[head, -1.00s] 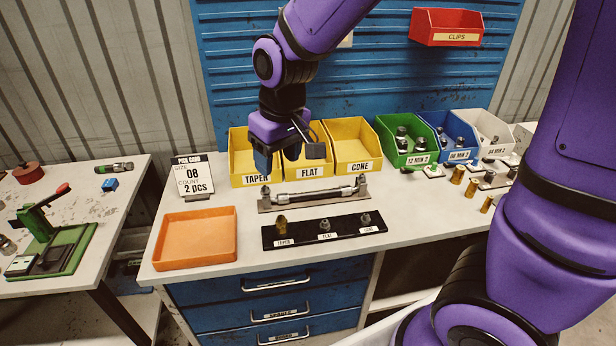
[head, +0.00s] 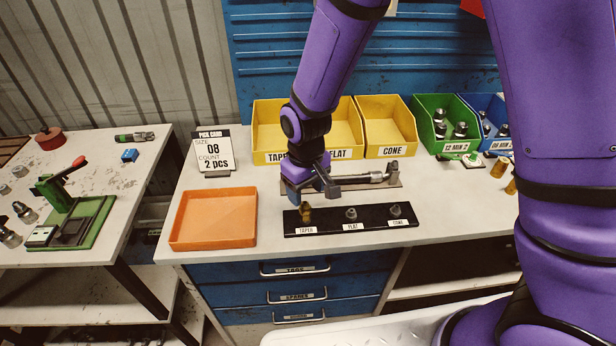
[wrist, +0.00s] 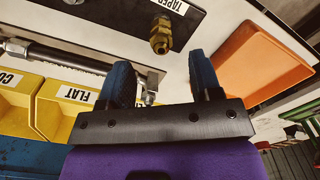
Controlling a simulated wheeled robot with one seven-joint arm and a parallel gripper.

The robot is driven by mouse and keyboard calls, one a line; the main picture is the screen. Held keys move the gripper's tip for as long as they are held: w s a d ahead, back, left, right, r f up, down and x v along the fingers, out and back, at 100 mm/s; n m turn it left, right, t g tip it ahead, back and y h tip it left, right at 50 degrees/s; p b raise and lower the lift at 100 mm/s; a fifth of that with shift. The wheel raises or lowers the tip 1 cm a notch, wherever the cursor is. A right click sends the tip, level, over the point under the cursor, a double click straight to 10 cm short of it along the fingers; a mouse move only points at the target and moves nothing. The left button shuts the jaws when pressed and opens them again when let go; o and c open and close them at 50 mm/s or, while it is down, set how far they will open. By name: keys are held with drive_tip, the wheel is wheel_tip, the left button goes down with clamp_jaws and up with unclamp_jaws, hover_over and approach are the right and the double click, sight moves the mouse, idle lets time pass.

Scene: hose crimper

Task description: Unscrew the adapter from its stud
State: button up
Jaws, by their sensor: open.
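The brass adapter (head: 306,213) stands at the TAPER end of the black stud board (head: 330,225). It also shows in the wrist view (wrist: 160,36), upper middle, beyond my fingertips. My gripper (wrist: 160,76) is open, its two blue fingers spread apart with nothing between them. In the head view my gripper (head: 318,192) hangs just above and behind the board's TAPER end, close to the adapter but not seen touching it. Grey fittings stand at the FLAT (head: 351,214) and CONE (head: 395,211) places. The hose assembly (head: 365,179) on its metal holder lies behind the board, partly hidden by my gripper.
An orange tray (head: 214,245) lies left of the board. Yellow bins (head: 389,152) and a green bin (head: 446,147) line the back. The pick card (head: 213,150) stands at back left. A green hand press (head: 70,235) is on the left table. Bench front by the board is clear.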

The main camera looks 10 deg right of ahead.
sight(306, 203)
wheel_tip(306, 203, down, 7)
idle(0.3)
